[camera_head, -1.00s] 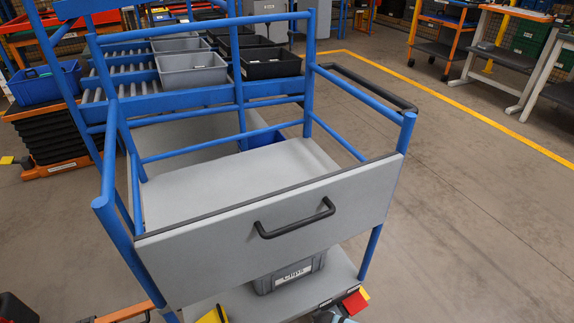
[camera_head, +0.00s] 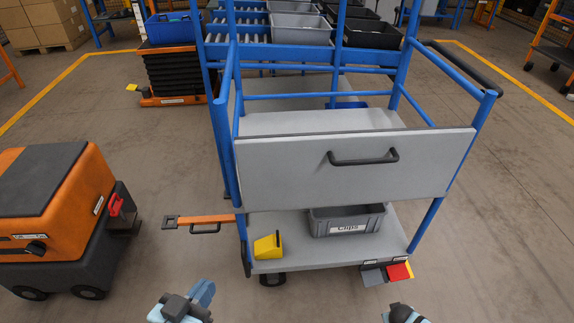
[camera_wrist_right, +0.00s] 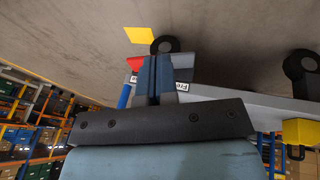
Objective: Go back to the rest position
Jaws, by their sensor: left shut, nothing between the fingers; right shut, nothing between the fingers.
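My left gripper (camera_head: 203,292) shows at the bottom edge of the head view, left of centre. It is shut and empty, over bare floor in front of the cart. My right gripper (camera_head: 405,314) is partly cut off by the bottom edge. In the right wrist view its fingers (camera_wrist_right: 154,78) are together with nothing between them. The blue-framed cart (camera_head: 345,172) stands ahead with a grey front panel and black handle (camera_head: 363,160). Both grippers look apart from it in the head view.
Red and grey pedals (camera_head: 398,272) stick out at the cart's lower front. A grey bin (camera_head: 346,220) and a yellow block (camera_head: 267,246) sit on its lower shelf. An orange and black vehicle (camera_head: 62,215) stands left, near an orange bar (camera_head: 205,219). Floor at right is clear.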

